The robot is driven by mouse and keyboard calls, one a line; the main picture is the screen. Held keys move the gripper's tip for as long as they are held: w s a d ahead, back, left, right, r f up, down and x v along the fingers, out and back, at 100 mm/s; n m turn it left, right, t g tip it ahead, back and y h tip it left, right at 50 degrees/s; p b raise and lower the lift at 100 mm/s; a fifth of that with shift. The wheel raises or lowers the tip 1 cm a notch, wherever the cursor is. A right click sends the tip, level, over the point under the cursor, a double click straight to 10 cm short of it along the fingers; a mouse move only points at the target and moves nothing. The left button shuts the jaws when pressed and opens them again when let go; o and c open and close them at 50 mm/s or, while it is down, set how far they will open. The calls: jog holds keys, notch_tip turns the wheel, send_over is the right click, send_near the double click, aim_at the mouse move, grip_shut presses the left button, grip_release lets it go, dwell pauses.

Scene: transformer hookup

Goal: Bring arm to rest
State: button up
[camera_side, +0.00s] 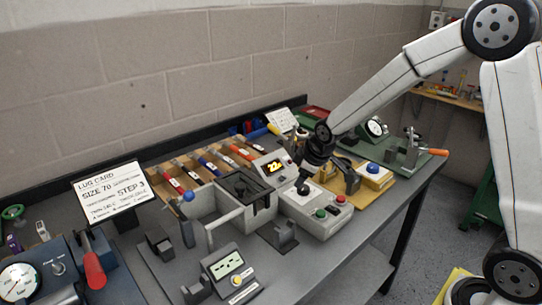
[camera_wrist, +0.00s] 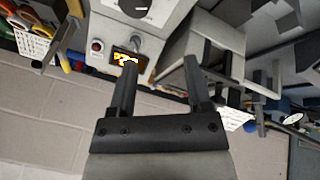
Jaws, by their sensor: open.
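My gripper (camera_wrist: 160,70) is open in the wrist view. Its two dark fingers stand apart and nothing shows between them. Whether the fingertips touch the box cannot be told. The box's yellow-lit display (camera_side: 272,167) also shows in the wrist view (camera_wrist: 129,59), just beyond the left finger.
A grey open-topped fixture (camera_side: 245,195) stands left of the box. A blue-button unit (camera_side: 374,173) and a green vise-like station (camera_side: 408,150) stand to the right. A lug card (camera_side: 112,188) and several coloured-handled tools (camera_side: 208,165) sit at the left and back.

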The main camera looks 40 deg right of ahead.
jog(key=s+a+f+m+g, duration=0.1)
jog(key=s+a+m, duration=0.1)
jog(key=s, duration=0.7)
jog(key=s+a+f+m+g, duration=0.1)
jog(key=s+m, duration=0.3)
jog(key=s, duration=0.5)
jog(key=shift+s+a+f+g+y, duration=0.2)
jog(key=shift+a+g+y, duration=0.15)
jog(key=shift+a, duration=0.45)
jog(key=shift+w, duration=0.1)
